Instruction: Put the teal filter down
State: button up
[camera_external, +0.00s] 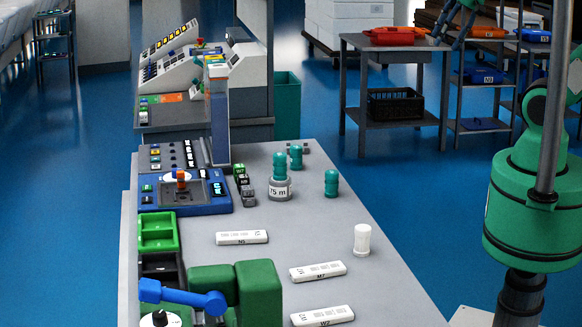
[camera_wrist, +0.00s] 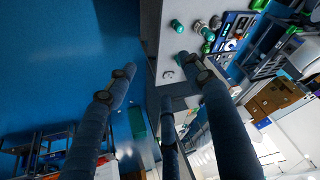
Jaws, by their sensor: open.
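Three teal filters show in the external view. One teal filter (camera_external: 279,166) stands on a grey round piece marked "75 m" (camera_external: 280,190). A second teal filter (camera_external: 296,156) stands behind it, and a third (camera_external: 332,184) stands upright on the grey bench (camera_external: 390,290) to the right. The wrist view also shows a teal filter (camera_wrist: 177,26) on the bench, with more teal nearby. My gripper (camera_wrist: 155,70) is open, its dark fingers spread with nothing seen between them. In the external view my gripper (camera_external: 441,30) is at the top right, partly cut off, apart from the filters.
A white cylinder (camera_external: 362,239) stands near the bench's right edge. White labelled bars (camera_external: 318,271) lie along the bench. A blue device (camera_external: 185,190) and green bins (camera_external: 158,230) line its left side. A side table (camera_external: 395,60) with a red tray (camera_external: 394,36) stands behind.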

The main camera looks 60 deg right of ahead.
jog(key=shift+s+d+f, duration=0.1)
jog(key=shift+s+f, duration=0.1)
jog(key=shift+s, duration=0.35)
jog(key=shift+s+d+f, duration=0.1)
jog(key=shift+s+f, duration=0.05)
jog(key=shift+s, duration=0.35)
notch_tip(320, 180, down, 3)
jog(key=b, duration=0.3)
